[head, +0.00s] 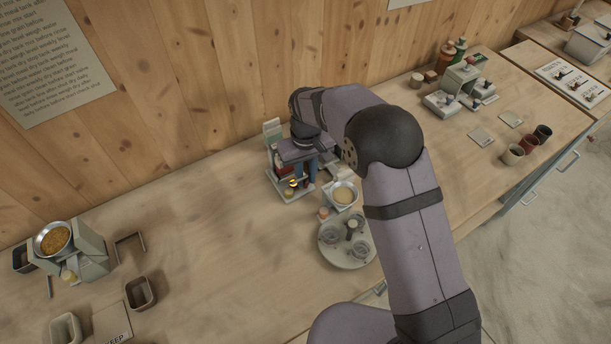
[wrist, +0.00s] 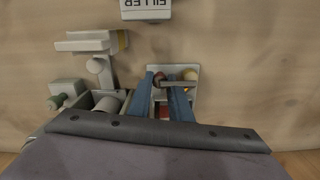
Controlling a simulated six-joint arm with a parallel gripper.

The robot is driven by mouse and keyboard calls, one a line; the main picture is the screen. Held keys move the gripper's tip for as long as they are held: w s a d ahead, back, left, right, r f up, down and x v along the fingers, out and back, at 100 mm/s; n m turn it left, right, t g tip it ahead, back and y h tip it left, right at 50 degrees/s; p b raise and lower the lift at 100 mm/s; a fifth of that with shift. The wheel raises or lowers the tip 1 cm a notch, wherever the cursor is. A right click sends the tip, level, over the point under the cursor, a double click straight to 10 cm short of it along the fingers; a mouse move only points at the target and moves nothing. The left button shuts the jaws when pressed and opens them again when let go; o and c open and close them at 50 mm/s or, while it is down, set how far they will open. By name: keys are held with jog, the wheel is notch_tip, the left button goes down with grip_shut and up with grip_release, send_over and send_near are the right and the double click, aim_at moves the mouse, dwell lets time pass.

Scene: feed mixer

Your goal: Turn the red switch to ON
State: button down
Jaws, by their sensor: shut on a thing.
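My gripper (wrist: 162,82) points down at a small pale switch panel (wrist: 184,70), with its two blue fingers close together. Red (wrist: 165,111) shows between the fingers, which I take to be part of the red switch; the fingers hide most of it, and its ON or OFF position cannot be read. A dark reddish round knob (wrist: 159,76) is at the fingertips. A lit amber lamp (wrist: 187,89) is just right of the fingers. In the head view, my gripper (head: 305,172) is at the small mixer unit by the wall, beside the glowing lamp (head: 293,183).
A scale with a grain bowl (head: 53,239) stands at left. Small devices (head: 461,82) and cups (head: 527,148) stand at right.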

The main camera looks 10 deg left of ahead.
aim_at(306, 180)
jog(key=n, duration=0.4)
jog(key=shift+w, duration=0.1)
jog(key=shift+r, duration=0.1)
dwell(0.5)
jog(key=c, duration=1.6)
grip_release()
notch_tip(306, 180, up, 7)
jog(key=b, duration=0.2)
jog(key=shift+b, duration=0.3)
jog(key=shift+r, duration=0.15)
